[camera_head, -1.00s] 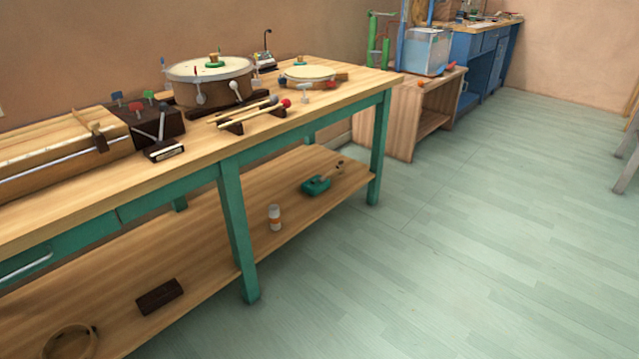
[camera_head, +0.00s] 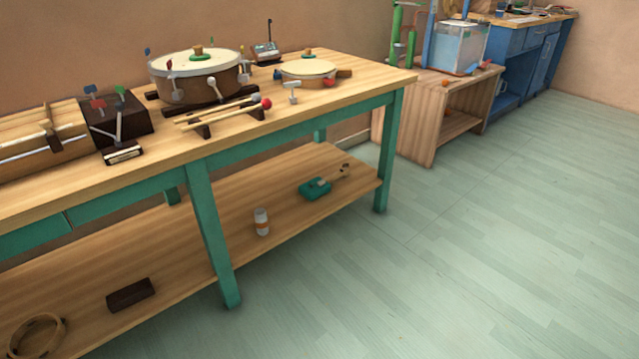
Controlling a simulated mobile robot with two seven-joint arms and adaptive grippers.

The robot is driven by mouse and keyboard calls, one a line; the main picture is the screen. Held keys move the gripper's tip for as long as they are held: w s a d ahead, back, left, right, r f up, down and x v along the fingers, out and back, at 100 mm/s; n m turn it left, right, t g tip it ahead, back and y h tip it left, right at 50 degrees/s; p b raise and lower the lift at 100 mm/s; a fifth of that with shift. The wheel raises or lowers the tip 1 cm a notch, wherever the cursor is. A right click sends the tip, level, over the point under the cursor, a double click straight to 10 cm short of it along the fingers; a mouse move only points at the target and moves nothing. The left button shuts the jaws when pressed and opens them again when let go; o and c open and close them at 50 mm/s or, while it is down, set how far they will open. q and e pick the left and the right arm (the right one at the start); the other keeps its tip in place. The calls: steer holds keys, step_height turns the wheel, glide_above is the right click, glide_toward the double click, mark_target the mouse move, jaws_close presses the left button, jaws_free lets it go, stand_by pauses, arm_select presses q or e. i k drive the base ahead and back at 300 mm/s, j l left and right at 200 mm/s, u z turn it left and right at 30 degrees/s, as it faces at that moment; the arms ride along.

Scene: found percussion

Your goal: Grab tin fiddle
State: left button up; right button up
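What looks like the tin fiddle (camera_head: 315,190) lies on the lower shelf (camera_head: 215,205) of the green-legged workbench, near its right end. It has a small teal body with a short neck, and a light wooden end points to the upper right. It is small in the head view, so its strings and fine details cannot be made out. Nothing stands in front of it. Neither of my grippers is in view.
The bench top holds a large drum (camera_head: 197,78), a small drum (camera_head: 308,72) and mallets. A wooden stand (camera_head: 430,115) is beyond. The floor on the right is clear.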

mark_target(310, 190)
steer(key=i+l+u, duration=0.1)
steer(key=l, duration=0.35)
steer(key=i+l+u, duration=0.1)
steer(key=l, duration=0.35)
steer(key=i+l+u, duration=0.15)
steer(key=l, duration=0.3)
steer(key=i+l+u, duration=0.1)
steer(key=l, duration=0.4)
steer(key=i+l+u, duration=0.1)
steer(key=l, duration=0.35)
